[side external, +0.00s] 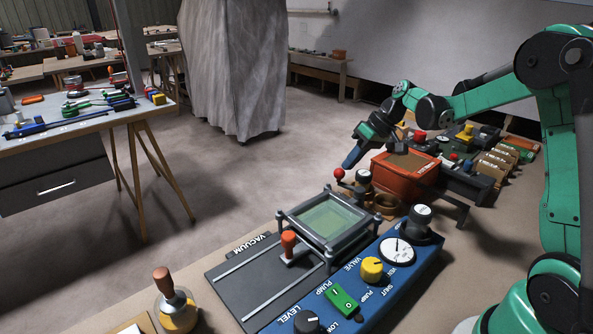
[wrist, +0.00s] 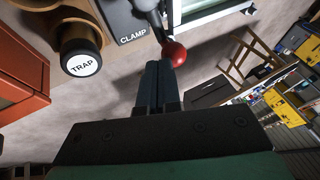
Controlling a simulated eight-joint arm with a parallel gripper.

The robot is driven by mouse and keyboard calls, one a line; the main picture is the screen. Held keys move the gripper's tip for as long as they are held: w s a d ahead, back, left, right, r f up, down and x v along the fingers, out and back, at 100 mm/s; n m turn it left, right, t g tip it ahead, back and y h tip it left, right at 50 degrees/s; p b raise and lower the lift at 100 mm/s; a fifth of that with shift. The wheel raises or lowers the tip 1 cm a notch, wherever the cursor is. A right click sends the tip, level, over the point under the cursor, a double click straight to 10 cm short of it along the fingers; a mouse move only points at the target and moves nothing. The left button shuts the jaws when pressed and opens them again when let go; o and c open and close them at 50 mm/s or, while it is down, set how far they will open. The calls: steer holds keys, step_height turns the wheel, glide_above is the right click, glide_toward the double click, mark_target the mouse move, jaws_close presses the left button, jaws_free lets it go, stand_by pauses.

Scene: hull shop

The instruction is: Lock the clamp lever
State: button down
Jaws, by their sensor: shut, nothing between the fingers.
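The clamp lever is a thin dark rod with a red ball knob (side external: 339,173), standing at the back end of the vacuum unit beside a glass-topped frame (side external: 327,218). In the wrist view the red ball (wrist: 174,54) is just beyond my fingertips, by a plate marked CLAMP (wrist: 132,20). My gripper (side external: 349,163) is shut and empty, pointing down close to the knob. In the wrist view its fingers (wrist: 159,68) are together, with their tips next to the ball. I cannot tell whether they touch it.
A black cap marked TRAP (wrist: 80,58) stands left of the lever in the wrist view. An orange-red box (side external: 404,174) sits behind the unit. The blue control panel (side external: 361,293) has a green switch, a yellow knob and a gauge. An orange-handled lever (side external: 289,243) stands on the dark plate.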

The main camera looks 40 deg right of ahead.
steer(key=shift+w+a, duration=0.1)
steer(key=n, duration=0.1)
steer(key=a+n+g+y, duration=0.1)
steer(key=n, duration=0.1)
steer(key=n+g, duration=0.1)
steer(key=shift+w+a+n, duration=0.1)
steer(key=shift+a+n, duration=0.2)
steer(key=shift+n, duration=0.1)
steer(key=shift+s+a, duration=0.4)
steer(key=shift+a, duration=0.4)
steer(key=shift+s+a, duration=0.4)
steer(key=shift+a, duration=0.35)
steer(key=shift+s+a, duration=0.15)
stand_by(0.6)
